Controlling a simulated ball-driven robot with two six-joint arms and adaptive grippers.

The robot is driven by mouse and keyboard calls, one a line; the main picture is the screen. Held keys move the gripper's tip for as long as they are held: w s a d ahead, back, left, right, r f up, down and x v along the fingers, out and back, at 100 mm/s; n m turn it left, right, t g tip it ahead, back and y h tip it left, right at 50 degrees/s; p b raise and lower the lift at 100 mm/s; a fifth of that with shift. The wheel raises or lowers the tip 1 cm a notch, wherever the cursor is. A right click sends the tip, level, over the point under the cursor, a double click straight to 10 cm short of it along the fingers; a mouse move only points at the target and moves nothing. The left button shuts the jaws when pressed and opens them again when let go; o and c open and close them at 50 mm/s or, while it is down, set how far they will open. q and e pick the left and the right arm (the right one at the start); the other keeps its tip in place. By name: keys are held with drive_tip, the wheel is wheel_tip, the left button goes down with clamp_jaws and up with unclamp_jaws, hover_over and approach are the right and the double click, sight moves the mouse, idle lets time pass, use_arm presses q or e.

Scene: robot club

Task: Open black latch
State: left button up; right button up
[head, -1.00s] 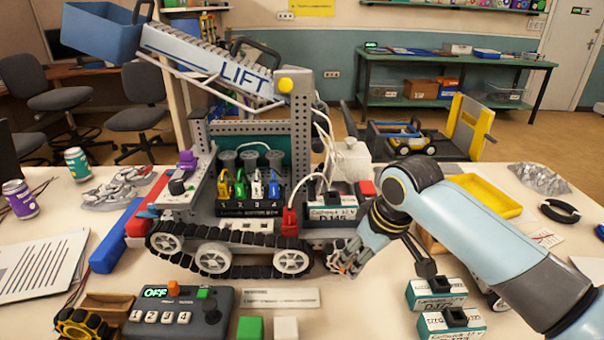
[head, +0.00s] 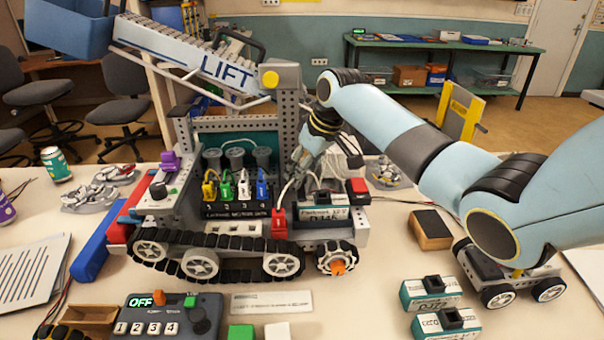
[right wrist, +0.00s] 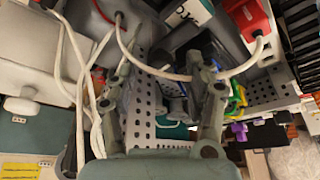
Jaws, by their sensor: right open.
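The tracked robot model with the LIFT arm (head: 200,60) stands on the table. A teal-and-white battery pack (head: 318,213) sits in its right end, with a dark piece on top. I cannot tell for certain which part is the black latch. My right gripper (head: 302,166) is above and behind the pack, next to the grey perforated post (head: 290,110), and partly hidden by cables and its own wrist. In the right wrist view its fingers (right wrist: 163,65) are spread among white cables, with nothing held. My left gripper is not in view.
A red plug (head: 279,222) and red block (head: 359,190) flank the pack. Colored connectors (head: 240,188) stand left. A control box (head: 165,314) reading OFF and two spare packs (head: 432,292) are in front. White cables hang close around the gripper.

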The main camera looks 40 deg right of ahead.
drive_tip(key=shift+x, duration=0.75)
